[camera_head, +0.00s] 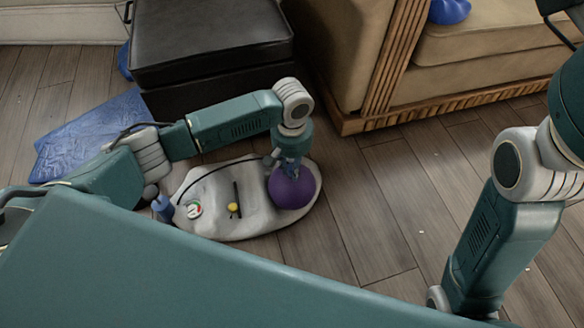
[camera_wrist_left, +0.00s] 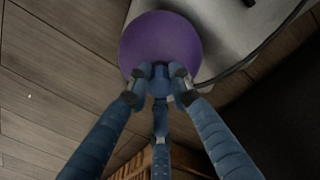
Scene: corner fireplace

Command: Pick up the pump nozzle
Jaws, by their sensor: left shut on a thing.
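My left gripper (camera_head: 291,168) is directly over the purple ball (camera_head: 291,190), its fingers pointing down. In the left wrist view, the gripper (camera_wrist_left: 160,88) has its blue fingers closed around a small blue piece (camera_wrist_left: 160,78), which looks like the pump nozzle, against the ball (camera_wrist_left: 160,38). The black hose (camera_wrist_left: 238,66) runs up to the fingers from the right. In the head view the hose (camera_head: 212,172) arcs from the blue pump (camera_head: 165,208) to the gripper. The fingers hide much of the nozzle. My right gripper is out of view.
A pale rounded mat (camera_head: 255,225) carries the ball, a round gauge (camera_head: 194,209) and a yellow-tipped black item (camera_head: 234,208). A black ottoman (camera_head: 210,40) and a beige sofa (camera_head: 490,50) stand behind. A blue sheet (camera_head: 90,135) lies left. The wooden floor (camera_head: 390,200) is clear to the right.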

